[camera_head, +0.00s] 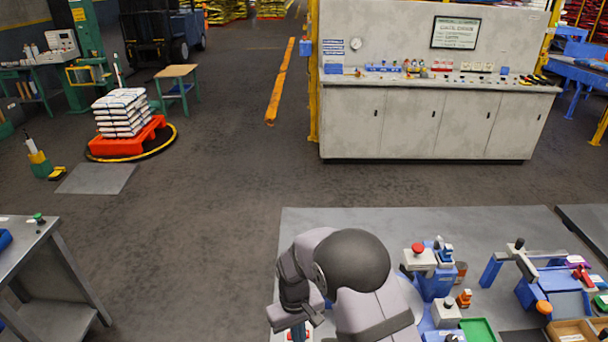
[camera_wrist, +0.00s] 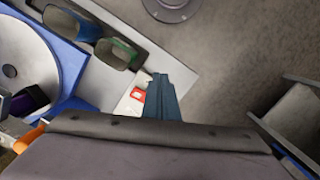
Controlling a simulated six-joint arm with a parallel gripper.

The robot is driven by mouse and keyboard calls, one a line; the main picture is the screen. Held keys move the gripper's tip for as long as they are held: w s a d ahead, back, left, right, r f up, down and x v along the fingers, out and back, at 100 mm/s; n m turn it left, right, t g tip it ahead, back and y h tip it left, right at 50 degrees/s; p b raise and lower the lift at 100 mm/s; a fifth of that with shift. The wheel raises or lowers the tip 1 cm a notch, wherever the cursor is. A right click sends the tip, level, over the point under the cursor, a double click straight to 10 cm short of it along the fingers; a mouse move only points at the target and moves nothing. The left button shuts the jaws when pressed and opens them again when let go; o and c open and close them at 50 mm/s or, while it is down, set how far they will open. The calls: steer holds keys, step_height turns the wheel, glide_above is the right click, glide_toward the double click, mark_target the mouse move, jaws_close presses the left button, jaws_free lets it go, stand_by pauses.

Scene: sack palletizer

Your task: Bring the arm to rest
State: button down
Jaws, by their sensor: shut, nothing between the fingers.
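My gripper (camera_wrist: 163,98) shows in the wrist view as dark teal fingers held together, with nothing visible between them. It points past the edge of a pale panel (camera_wrist: 112,85) with a small red-and-white item (camera_wrist: 137,94) beside the fingers. I cannot tell whether the fingers touch anything. In the head view my arm is bent over the near edge of the grey table (camera_head: 400,225), with its wrist low on the left side. The fingers are at the very bottom of that view, mostly hidden or cut off.
Right of my arm stand a red button box (camera_head: 418,257), a white box with an orange button (camera_head: 446,313), a green tray (camera_head: 478,329) and a blue fixture (camera_head: 555,285). The wrist view shows a green-rimmed holder (camera_wrist: 118,53) and a pale disc (camera_wrist: 22,62). The table's far left is clear.

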steer(key=s+d+r+m, duration=0.1)
steer(key=s+d+r, duration=0.25)
steer(key=s, duration=0.25)
steer(key=s+d+r+m+g, duration=0.1)
steer(key=s+d+r, duration=0.1)
steer(key=s+d, duration=0.4)
steer(key=s+d+r+m, duration=0.1)
steer(key=s+d+r, duration=0.2)
steer(key=s, duration=0.4)
steer(key=w+d+r+m+t, duration=0.2)
steer(key=w+d+r, duration=0.1)
steer(key=r, duration=0.1)
steer(key=shift+w+d+r+y, duration=0.25)
steer(key=shift+d+r+y, duration=0.05)
steer(key=shift+d+r, duration=0.1)
step_height(320, 180, down, 44)
steer(key=b, duration=4.3)
steer(key=shift+r, duration=0.25)
